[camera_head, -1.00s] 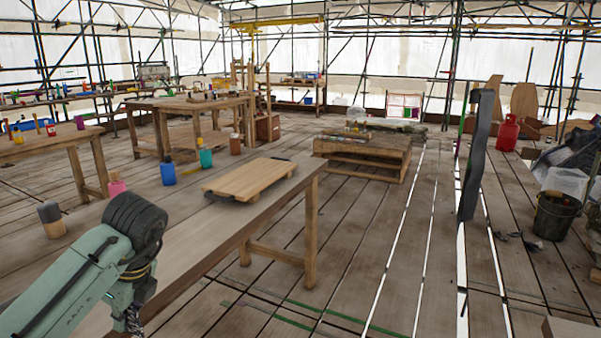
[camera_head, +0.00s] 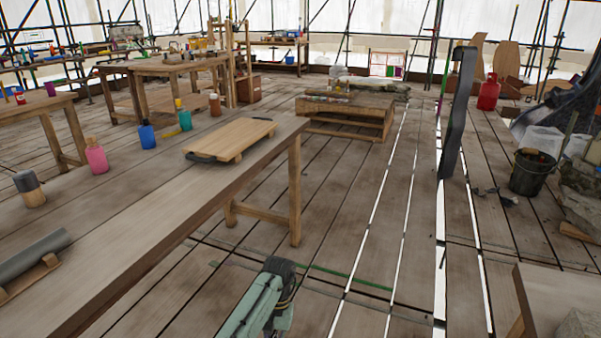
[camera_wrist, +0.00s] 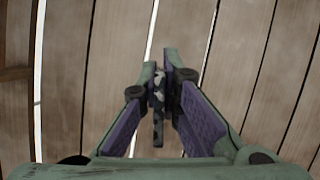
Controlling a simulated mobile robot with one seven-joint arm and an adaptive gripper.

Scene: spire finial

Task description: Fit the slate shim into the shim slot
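My gripper (camera_wrist: 160,72) shows in the wrist view above the plank floor. Its two purple-padded fingers are closed on a thin, dark piece mottled with pale patches, which looks like the slate shim (camera_wrist: 158,104). The piece is seen edge-on and sticks out towards the camera from between the fingers. In the head view only a green link of my arm shows at the bottom middle, and the gripper is out of the picture. I cannot make out the shim slot in either view.
A long workbench (camera_head: 150,235) on the left bears a wooden board (camera_head: 232,138), bottles and a grey roll (camera_head: 32,254). A pale-topped table (camera_head: 560,290) and stone blocks (camera_head: 590,190) stand at right. A dark upright post (camera_head: 457,115) and bucket (camera_head: 530,172) stand beyond.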

